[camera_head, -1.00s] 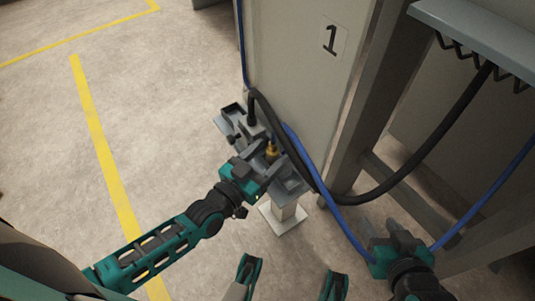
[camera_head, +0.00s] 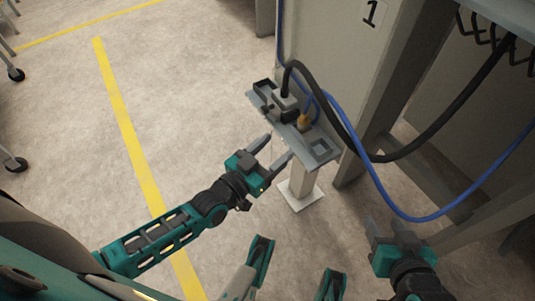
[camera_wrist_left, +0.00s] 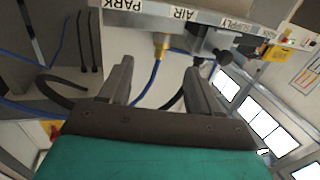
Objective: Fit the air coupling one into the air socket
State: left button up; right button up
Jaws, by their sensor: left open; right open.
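The air coupling (camera_head: 303,121), a brass fitting with a blue hose, stands at the middle of the grey socket bracket (camera_head: 328,157). In the left wrist view the brass fitting (camera_wrist_left: 162,45) is beneath the AIR label (camera_wrist_left: 188,14), with the blue hose hanging from it. How deep it sits in the air socket cannot be seen. My left gripper (camera_head: 275,150) is open and empty, just in front of the bracket and apart from the coupling. My right gripper (camera_head: 386,226) is open and empty at lower right, below the blue hose.
A black hose ends in a dark connector (camera_head: 285,97) beside the brass fitting. The PARK end (camera_wrist_left: 122,5) of the bracket looks empty. The bracket stands on a post with a white foot (camera_head: 301,195). A cabinet marked 1 (camera_head: 335,60) is behind.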

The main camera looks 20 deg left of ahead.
pick_arm(q)
jog(key=s+a+n+g+y, duration=0.1)
jog(key=s+g+y, duration=0.2)
jog(key=s, duration=0.6)
jog(key=g, duration=0.2)
jog(key=shift+s+a+f+n+g+y, duration=0.2)
jog(key=shift+s+a+n+g+y, duration=0.1)
jog(key=shift+y, duration=0.1)
pick_arm(e)
jog(key=shift+r, duration=0.15)
pick_arm(q)
jog(key=s+a+r+y+p, duration=0.1)
jog(key=a+r+p, duration=0.2)
jog(key=r+p, duration=0.9)
jog(key=p, duration=0.6)
jog(key=shift+s+a+r, duration=0.2)
jog(key=shift+s+r, duration=0.1)
jog(key=shift+s, duration=0.1)
pick_arm(e)
jog(key=s+d+r+h, duration=0.1)
jog(key=d+r, duration=0.2)
jog(key=r, duration=0.9)
jog(key=shift+s+d+r, duration=0.25)
jog(key=shift+s+d, duration=0.1)
jog(key=shift+s, duration=0.05)
